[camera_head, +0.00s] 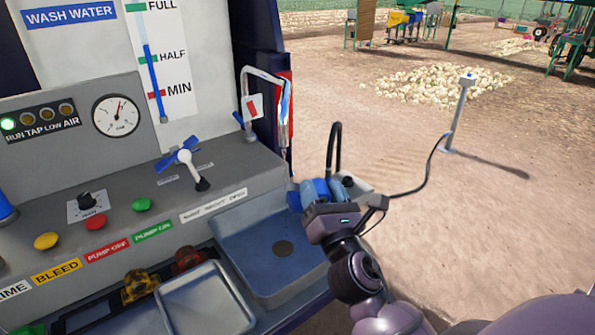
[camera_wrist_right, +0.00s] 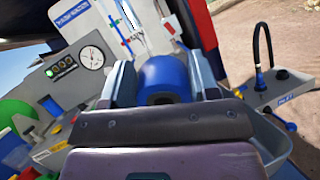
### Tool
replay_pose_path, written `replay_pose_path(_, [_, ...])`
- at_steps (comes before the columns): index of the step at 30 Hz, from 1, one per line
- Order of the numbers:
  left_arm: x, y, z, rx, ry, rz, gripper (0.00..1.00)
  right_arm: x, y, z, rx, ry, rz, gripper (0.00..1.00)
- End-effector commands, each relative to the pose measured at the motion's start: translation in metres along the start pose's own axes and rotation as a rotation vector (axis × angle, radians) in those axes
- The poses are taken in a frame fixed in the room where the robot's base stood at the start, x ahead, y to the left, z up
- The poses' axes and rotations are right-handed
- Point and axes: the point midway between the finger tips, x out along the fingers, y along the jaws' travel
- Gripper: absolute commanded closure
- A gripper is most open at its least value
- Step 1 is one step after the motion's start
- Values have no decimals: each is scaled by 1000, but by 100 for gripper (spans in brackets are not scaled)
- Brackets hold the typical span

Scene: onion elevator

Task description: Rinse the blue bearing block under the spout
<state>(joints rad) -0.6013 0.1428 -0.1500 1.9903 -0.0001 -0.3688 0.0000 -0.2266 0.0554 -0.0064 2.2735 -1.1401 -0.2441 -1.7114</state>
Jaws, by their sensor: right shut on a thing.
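My right gripper (camera_head: 312,192) is shut on the blue bearing block (camera_head: 320,187), above the right rim of the blue-grey sink (camera_head: 262,250). In the right wrist view the block (camera_wrist_right: 166,78) shows as a blue rounded body with a dark opening, between the two grey fingers (camera_wrist_right: 163,85). A bent pale spout (camera_head: 266,70) with a red-and-white tag stands behind the sink. A pale bluish streak, perhaps water, hangs below its end. The block appears right of and below the spout end; depth is hard to tell. My left gripper is not in view.
The console carries a blue-and-white valve handle (camera_head: 183,157), a gauge (camera_head: 116,115), a lit green lamp (camera_head: 9,124) and coloured buttons. A grey tray (camera_head: 206,296) sits left of the sink. A black gooseneck (camera_head: 335,145) rises just behind my gripper.

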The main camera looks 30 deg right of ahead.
Motion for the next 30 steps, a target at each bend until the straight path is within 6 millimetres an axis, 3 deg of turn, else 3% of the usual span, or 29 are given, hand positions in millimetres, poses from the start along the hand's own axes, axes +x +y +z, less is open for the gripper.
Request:
replay_pose_path(13, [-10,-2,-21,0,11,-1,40,-17,9,30,1,-1,1,83])
replay_pose_path(30, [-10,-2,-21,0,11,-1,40,-19,10,32,1,-1,1,83])
